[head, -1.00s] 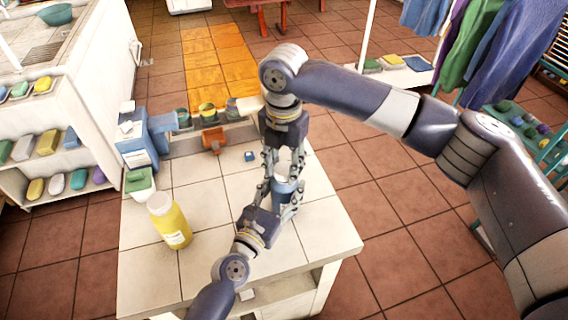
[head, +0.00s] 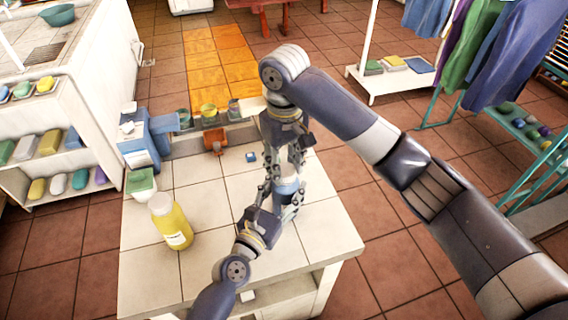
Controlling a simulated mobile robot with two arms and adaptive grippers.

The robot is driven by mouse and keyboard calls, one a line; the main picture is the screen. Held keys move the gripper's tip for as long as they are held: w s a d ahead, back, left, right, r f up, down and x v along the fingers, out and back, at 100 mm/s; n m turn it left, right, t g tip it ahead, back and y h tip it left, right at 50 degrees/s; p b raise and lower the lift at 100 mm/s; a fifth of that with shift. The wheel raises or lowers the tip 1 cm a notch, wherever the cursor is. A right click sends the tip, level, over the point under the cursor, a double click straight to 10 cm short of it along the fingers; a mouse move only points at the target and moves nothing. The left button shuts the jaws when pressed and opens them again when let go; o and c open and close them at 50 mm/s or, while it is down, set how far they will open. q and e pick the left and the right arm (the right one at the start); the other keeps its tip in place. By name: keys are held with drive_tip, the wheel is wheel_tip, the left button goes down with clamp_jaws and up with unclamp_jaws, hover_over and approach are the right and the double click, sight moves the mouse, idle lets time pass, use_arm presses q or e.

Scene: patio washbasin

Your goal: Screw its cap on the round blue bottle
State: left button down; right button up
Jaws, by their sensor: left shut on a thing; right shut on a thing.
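The round blue bottle (head: 287,187) stands on the white tiled table (head: 325,225), toward its right side. My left gripper (head: 285,199) comes from the front and is shut around the bottle's body. My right gripper (head: 284,168) points down from above, directly over the bottle, with its fingers shut at the bottle's top. A pale part shows between its fingers, seemingly the cap. The fingers hide most of it, so I cannot tell how it sits on the neck.
A yellow bottle (head: 171,222) with a pale cap stands at the table's left. The table's front left is clear.

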drive_tip(key=m, duration=0.6)
drive_tip(key=shift+d, duration=0.1)
drive_tip(key=m, duration=0.7)
drive_tip(key=shift+d, duration=0.15)
drive_tip(key=m, duration=0.7)
drive_tip(key=shift+d+m, duration=0.1)
drive_tip(key=shift+m, duration=0.2)
drive_tip(key=m, duration=0.6)
drive_tip(key=shift+s+m, duration=0.15)
drive_tip(key=shift+m, duration=0.25)
drive_tip(key=o, duration=0.7)
wheel_tip(320, 180, up, 12)
drive_tip(key=shift+f, duration=0.1)
